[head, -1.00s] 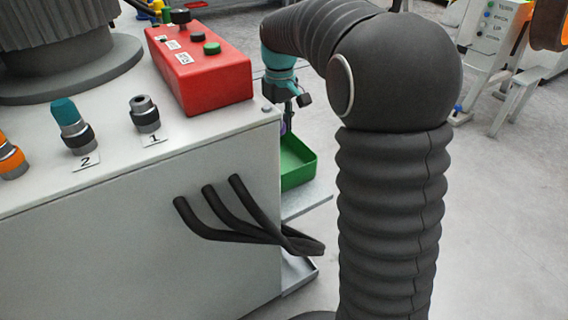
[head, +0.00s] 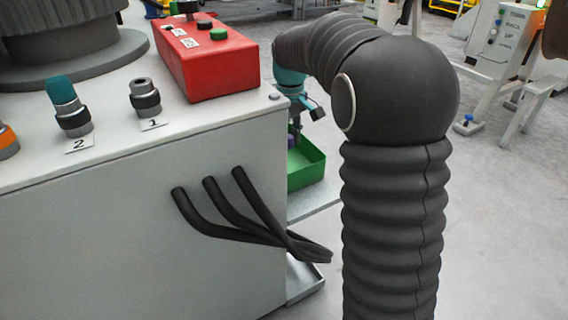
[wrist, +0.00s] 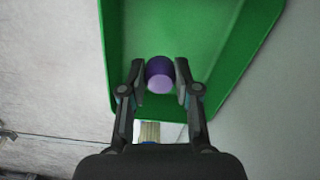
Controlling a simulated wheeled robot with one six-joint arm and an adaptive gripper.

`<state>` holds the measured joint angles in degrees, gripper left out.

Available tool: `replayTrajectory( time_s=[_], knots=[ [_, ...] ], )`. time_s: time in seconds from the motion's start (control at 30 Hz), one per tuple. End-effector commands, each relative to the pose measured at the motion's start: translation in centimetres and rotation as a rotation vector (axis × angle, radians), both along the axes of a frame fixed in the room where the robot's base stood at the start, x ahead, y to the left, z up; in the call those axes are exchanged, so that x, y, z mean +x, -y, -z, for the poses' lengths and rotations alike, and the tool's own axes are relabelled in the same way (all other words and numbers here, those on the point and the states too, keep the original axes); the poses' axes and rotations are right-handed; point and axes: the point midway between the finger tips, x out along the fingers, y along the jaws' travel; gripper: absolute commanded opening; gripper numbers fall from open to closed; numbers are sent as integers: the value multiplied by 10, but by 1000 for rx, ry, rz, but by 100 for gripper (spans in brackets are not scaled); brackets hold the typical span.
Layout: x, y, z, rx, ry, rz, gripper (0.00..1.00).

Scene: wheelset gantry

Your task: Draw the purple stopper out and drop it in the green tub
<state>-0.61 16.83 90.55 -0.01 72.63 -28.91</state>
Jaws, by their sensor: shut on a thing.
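The purple stopper (wrist: 159,76) is between the fingertips of my gripper (wrist: 160,84) in the wrist view, and the gripper is shut on it. The green tub (wrist: 215,45) lies below the stopper and fills much of the wrist view. In the head view the tub (head: 308,170) stands on a ledge beside the grey cabinet, and the stopper (head: 291,141) shows as a small purple patch at the tub. My arm and the cabinet partly hide the gripper there. I cannot tell whether the stopper touches the tub floor.
The grey cabinet (head: 150,220) carries a red control box (head: 207,60), a teal-capped fitting (head: 68,105) marked 2 and an open-topped fitting (head: 145,96) marked 1. Black hoses (head: 255,215) stick out of its side.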

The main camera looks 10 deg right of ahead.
Motion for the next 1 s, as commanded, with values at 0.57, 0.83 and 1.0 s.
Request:
replayTrajectory(
  time_s=[0.57, 0.83, 1.0],
  knots=[
    [0, 0, 2, 0, 0, 0, 61],
    [1, 0, -8, 0, 4, 0, 61],
    [2, 0, -36, -1, 5, 0, 61]
  ],
)
